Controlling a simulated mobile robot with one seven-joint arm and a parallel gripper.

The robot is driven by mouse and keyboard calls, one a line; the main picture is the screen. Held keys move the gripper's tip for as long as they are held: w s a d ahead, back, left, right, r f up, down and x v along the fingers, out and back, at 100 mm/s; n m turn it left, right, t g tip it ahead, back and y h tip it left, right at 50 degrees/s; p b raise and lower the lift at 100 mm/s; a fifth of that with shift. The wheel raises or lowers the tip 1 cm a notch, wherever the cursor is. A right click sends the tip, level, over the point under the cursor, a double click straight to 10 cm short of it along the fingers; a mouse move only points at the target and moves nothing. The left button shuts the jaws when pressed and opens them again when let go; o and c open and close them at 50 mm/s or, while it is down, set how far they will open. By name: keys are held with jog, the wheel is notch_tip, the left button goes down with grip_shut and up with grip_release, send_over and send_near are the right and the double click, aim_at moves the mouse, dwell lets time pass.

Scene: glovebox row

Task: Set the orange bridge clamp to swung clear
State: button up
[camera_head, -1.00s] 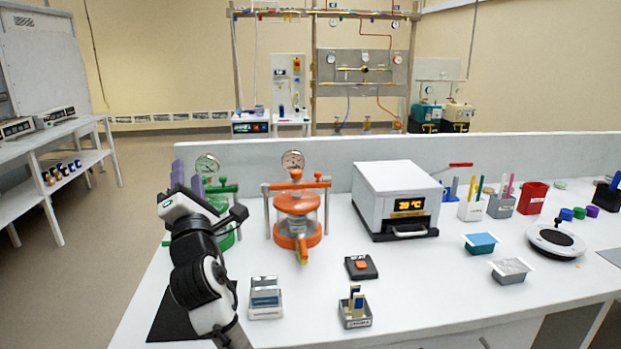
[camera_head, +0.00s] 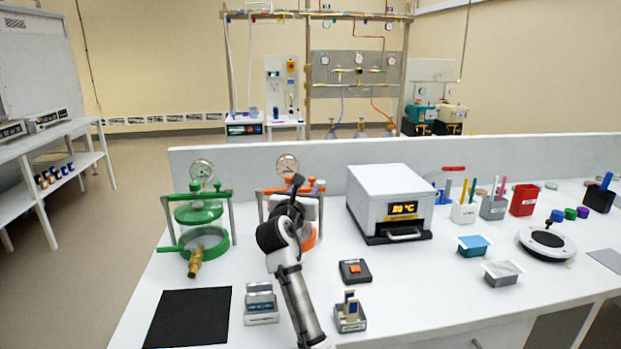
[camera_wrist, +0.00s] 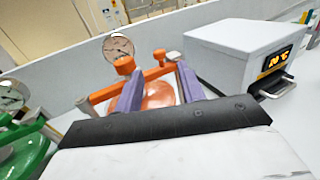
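The orange bridge clamp (camera_head: 318,186) is a bar across the top of the orange glass vessel (camera_head: 309,240), mostly hidden behind my arm in the head view. In the wrist view the clamp (camera_wrist: 154,75) appears to span the two grey posts above the rounded orange lid (camera_wrist: 158,96), with an orange knob (camera_wrist: 124,65) on top. My gripper (camera_wrist: 160,68) is open, its two purple fingers apart and pointing at the clamp. The right finger overlaps the bar near its right end. I cannot tell whether either finger touches it. The fingers are hidden in the head view.
A similar green vessel (camera_head: 203,240) stands left of the orange one. A white heater box (camera_head: 390,200) stands close on the right. A black mat (camera_head: 188,318), a grey holder (camera_head: 261,303) and a small black switch box (camera_head: 355,271) lie in front. A low wall (camera_head: 250,160) runs behind.

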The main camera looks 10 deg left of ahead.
aim_at(311, 180)
jog(key=w, duration=0.2)
jog(key=w+p, duration=0.1)
jog(key=w, duration=0.4)
jog(key=shift+w+d+p, duration=0.2)
jog(key=shift+d+p, duration=0.1)
jog(key=shift+d, duration=0.1)
grip_shut()
